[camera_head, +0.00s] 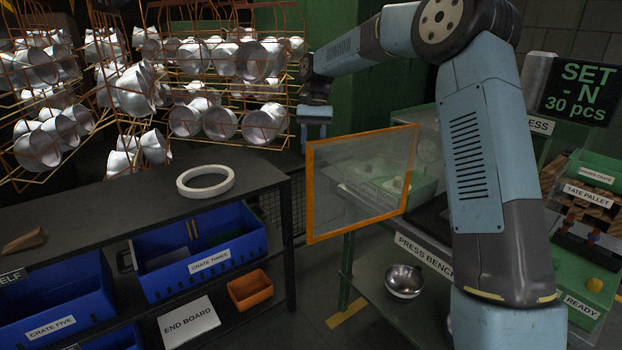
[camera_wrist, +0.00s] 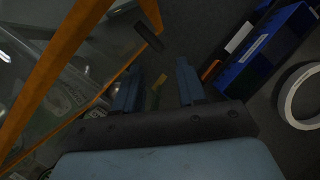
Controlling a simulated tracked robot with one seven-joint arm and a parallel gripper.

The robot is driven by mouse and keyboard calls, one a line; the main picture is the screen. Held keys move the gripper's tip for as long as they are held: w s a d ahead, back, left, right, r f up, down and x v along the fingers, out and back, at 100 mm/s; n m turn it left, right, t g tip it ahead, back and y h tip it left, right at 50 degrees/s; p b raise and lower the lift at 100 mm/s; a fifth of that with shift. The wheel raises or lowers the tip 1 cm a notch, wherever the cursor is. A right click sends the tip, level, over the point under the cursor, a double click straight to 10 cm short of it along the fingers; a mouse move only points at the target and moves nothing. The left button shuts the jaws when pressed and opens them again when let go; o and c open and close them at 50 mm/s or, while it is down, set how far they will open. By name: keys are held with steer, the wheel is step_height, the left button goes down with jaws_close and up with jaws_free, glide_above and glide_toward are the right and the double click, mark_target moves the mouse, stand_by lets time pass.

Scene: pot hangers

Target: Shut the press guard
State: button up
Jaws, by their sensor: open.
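The press guard (camera_head: 358,185) is a clear panel in an orange frame. It stands upright and swung out from the press bench (camera_head: 425,255), its left edge out over the aisle. My gripper (camera_head: 316,122) is open and empty, fingers pointing down, near the guard's upper left corner. In the wrist view the guard's orange frame (camera_wrist: 52,72) runs along the left, beside my gripper (camera_wrist: 158,82). A short dark bar (camera_wrist: 149,36) shows near the frame there. I cannot tell whether a finger touches the frame. My arm hides part of the press.
At left a dark shelf holds a white ring (camera_head: 205,181), blue crates (camera_head: 205,262) and a small orange bin (camera_head: 249,290). Wire racks of metal pots (camera_head: 215,120) hang behind. A metal bowl (camera_head: 404,281) sits on the bench's lower shelf. A floor gap separates shelf and bench.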

mark_target(311, 178)
steer(key=x, duration=0.9)
steer(key=shift+f, duration=0.1)
steer(key=shift+c, duration=0.2)
jaws_close()
